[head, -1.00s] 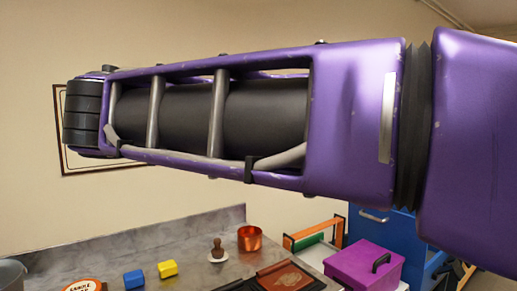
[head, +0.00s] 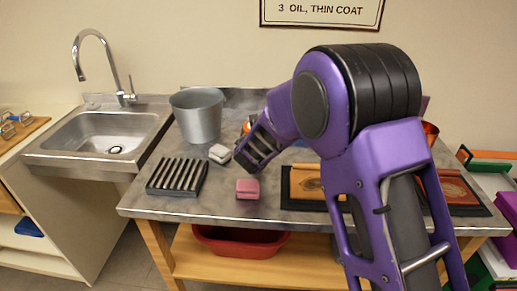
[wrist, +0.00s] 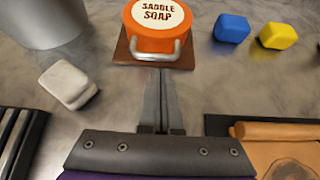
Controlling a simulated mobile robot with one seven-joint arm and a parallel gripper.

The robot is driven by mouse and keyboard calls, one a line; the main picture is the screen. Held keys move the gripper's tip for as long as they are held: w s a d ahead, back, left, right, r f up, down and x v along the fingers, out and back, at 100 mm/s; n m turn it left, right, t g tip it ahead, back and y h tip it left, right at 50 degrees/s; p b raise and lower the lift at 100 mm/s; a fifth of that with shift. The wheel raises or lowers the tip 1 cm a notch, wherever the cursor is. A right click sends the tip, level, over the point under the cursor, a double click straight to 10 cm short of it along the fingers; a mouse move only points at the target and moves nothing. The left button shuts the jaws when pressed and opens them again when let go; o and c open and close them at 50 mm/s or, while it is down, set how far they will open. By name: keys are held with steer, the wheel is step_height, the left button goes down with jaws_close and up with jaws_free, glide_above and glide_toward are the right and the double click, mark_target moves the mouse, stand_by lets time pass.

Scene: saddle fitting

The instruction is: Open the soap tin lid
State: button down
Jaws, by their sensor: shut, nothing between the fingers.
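The soap tin (wrist: 152,35) is round and orange, with a white "SADDLE SOAP" label on its lid (wrist: 157,12). It stands upright on a brown square base at the top of the wrist view. The lid lies flat on the tin. A grey wire loop (wrist: 178,50) stands out from the tin's near side. My gripper (wrist: 162,72) is shut and empty, its fingertips close to the loop and pointing at the tin; I cannot tell if they touch. In the head view only a sliver of orange (head: 247,125) shows behind my arm, and my fingertips are hidden.
A white block (wrist: 68,86) and metal bucket (head: 198,117) are left of the tin. A ribbed black rack (head: 177,178) and pink block (head: 247,188) lie nearer. Blue (wrist: 232,28) and yellow (wrist: 277,35) blocks sit right, above a leather board (head: 313,188).

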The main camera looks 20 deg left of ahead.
steer(key=shift+x, duration=1)
